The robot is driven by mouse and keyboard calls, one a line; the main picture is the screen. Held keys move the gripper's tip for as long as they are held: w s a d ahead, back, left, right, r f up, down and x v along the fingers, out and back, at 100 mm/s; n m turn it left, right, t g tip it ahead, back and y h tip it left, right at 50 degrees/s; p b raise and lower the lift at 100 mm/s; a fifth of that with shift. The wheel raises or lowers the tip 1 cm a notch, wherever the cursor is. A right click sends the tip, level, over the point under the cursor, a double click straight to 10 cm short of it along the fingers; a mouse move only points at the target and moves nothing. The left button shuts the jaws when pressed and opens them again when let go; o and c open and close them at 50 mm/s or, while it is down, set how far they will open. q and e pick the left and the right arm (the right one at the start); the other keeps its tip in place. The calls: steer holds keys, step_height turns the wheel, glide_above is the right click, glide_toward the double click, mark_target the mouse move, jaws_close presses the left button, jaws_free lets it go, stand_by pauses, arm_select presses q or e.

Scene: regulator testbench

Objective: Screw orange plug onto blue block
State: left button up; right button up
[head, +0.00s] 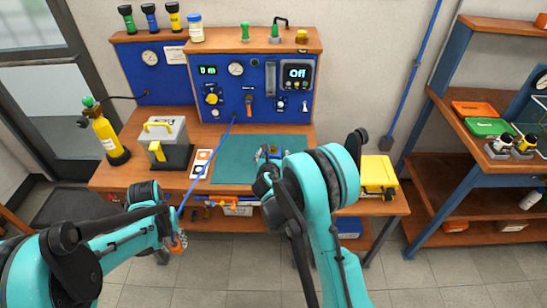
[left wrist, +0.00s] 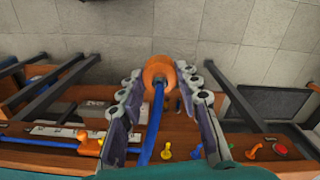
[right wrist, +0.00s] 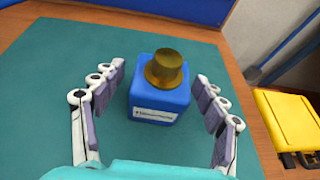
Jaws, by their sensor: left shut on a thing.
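The orange plug (left wrist: 159,69), on the end of a blue hose (left wrist: 155,120), sits between the fingertips of my left gripper (left wrist: 162,82), which is shut on it. In the head view the plug (head: 177,243) is low, in front of the bench. The blue block (right wrist: 158,112) stands upright on a green mat, with a brass-coloured cap (right wrist: 165,68) on top and a white label in front. My right gripper (right wrist: 160,92) is open around the block, with gaps on both sides. In the head view my right gripper (head: 270,155) partly hides the block.
The green mat (head: 232,160) is otherwise mostly clear. A yellow case (head: 378,175) stands right of it. A grey box with a yellow handle (head: 163,130) and a yellow gas bottle (head: 107,137) stand left. The blue panel (head: 220,85) rises behind. The hose runs up to that panel.

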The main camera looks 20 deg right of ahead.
steer(key=c, duration=1.4)
